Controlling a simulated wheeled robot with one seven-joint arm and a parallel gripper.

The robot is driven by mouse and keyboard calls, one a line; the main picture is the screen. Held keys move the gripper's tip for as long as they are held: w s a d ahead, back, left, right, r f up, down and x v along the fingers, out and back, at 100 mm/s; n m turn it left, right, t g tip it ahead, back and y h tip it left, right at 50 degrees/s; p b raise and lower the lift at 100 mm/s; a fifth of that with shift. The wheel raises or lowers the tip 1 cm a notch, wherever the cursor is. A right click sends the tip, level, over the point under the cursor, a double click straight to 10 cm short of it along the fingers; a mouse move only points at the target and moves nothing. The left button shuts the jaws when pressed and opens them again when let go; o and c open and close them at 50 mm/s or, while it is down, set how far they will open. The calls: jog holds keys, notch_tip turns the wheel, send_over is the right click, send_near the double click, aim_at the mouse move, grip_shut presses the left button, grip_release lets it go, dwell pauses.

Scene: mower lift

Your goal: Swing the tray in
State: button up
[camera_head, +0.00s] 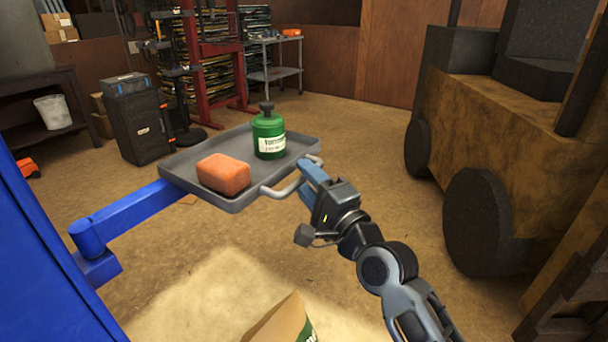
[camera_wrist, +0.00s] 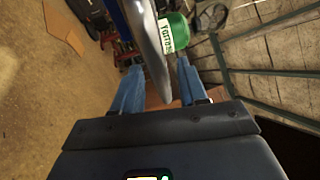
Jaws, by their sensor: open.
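The grey tray (camera_head: 237,203) sits on a blue swing arm (camera_head: 140,212) fixed to a blue post at the left. It carries an orange-red block (camera_head: 223,174) and a green bottle (camera_head: 268,134) with a dark cap. A light grey handle (camera_head: 278,191) sticks out from the tray's near right edge. My gripper (camera_head: 309,176) is at the handle's right end, with its blue fingers open. In the wrist view, a grey edge of the tray or handle (camera_wrist: 152,55) lies between the spread fingers (camera_wrist: 158,72). I cannot tell whether they touch it.
A yellow-brown machine (camera_head: 520,130) with dark wheels stands at the right. A paper bag (camera_head: 285,322) is at the bottom. A black tool case (camera_head: 137,120), red rack (camera_head: 205,60) and metal cart (camera_head: 273,65) stand at the back. The floor around the tray is mostly clear.

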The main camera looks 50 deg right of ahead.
jog(key=shift+w+d+r, duration=0.1)
jog(key=shift+w+d, duration=0.15)
jog(key=shift+w, duration=0.3)
grip_shut()
